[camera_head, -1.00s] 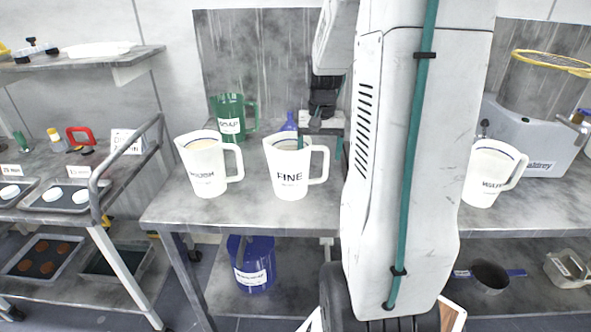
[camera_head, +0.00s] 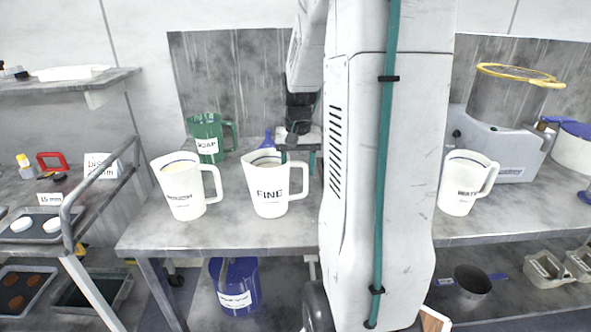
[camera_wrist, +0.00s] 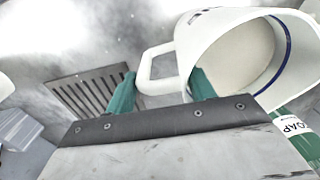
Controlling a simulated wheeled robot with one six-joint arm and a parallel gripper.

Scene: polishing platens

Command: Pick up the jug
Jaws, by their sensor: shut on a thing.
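A white jug marked FINE (camera_head: 268,193) stands upright on the grey bench, with its handle to the right. My gripper (camera_head: 297,159) is at that handle and shut on it, with one green finger on each side. The wrist view shows the jug's open mouth and pale contents (camera_wrist: 238,58), and my green fingertips (camera_wrist: 160,84) either side of the white handle (camera_wrist: 150,66). The jug shows no clear gap from the bench. Another white jug (camera_head: 183,190) stands to its left. A third white jug (camera_head: 460,190) stands right of my arm.
A green SOAP jug (camera_head: 207,145) stands behind and left, close to the held jug. A blue funnel-like thing (camera_head: 267,139) is behind it. A grey machine (camera_head: 505,150) stands at the right. A blue container (camera_head: 236,287) is on the lower shelf.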

